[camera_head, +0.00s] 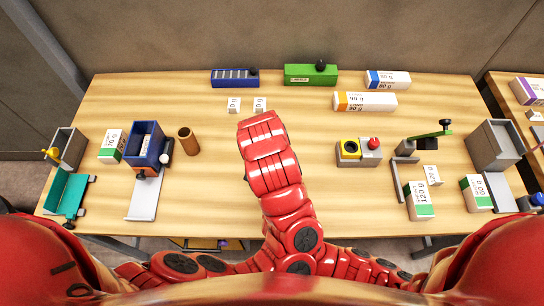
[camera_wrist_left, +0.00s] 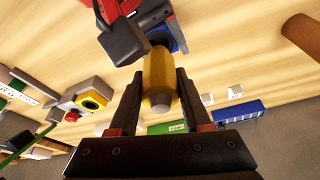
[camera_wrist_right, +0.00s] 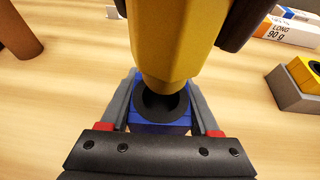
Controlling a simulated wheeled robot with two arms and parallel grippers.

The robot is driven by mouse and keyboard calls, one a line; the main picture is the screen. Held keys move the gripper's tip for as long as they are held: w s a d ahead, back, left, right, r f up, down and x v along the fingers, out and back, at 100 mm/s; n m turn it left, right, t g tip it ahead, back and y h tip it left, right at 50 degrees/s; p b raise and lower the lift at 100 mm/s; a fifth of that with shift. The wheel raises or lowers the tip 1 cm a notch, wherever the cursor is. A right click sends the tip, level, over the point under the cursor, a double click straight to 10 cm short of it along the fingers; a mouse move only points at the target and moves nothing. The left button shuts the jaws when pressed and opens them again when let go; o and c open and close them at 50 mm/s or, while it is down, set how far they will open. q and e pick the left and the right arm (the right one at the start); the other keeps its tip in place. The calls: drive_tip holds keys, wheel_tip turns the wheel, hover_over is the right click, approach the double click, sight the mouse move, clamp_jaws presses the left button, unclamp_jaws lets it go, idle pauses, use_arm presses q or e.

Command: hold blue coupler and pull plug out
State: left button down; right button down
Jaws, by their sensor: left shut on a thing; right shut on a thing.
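The yellow plug (camera_wrist_left: 158,75) has a grey end and sits between the fingers of my left gripper (camera_wrist_left: 161,76), which is shut on it. The blue coupler (camera_wrist_right: 148,127) has a black ring around its opening. My right gripper (camera_wrist_right: 160,90) is shut on the coupler from both sides. In the right wrist view the yellow plug (camera_wrist_right: 172,38) reaches down over the ring, its tapered end at the opening. I cannot tell whether its tip is still inside. In the head view my arms meet mid-table and hide the plug, coupler and both grippers.
A grey box with a yellow ring and red button (camera_head: 358,150) stands right. The wooden table (camera_head: 225,170) is bare around my arms.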

use_arm(q)
drive_tip(key=shift+r, duration=1.1)
drive_tip(key=shift+r, duration=1.5)
use_arm(e)
drive_tip(key=shift+c, duration=0.2)
unclamp_jaws()
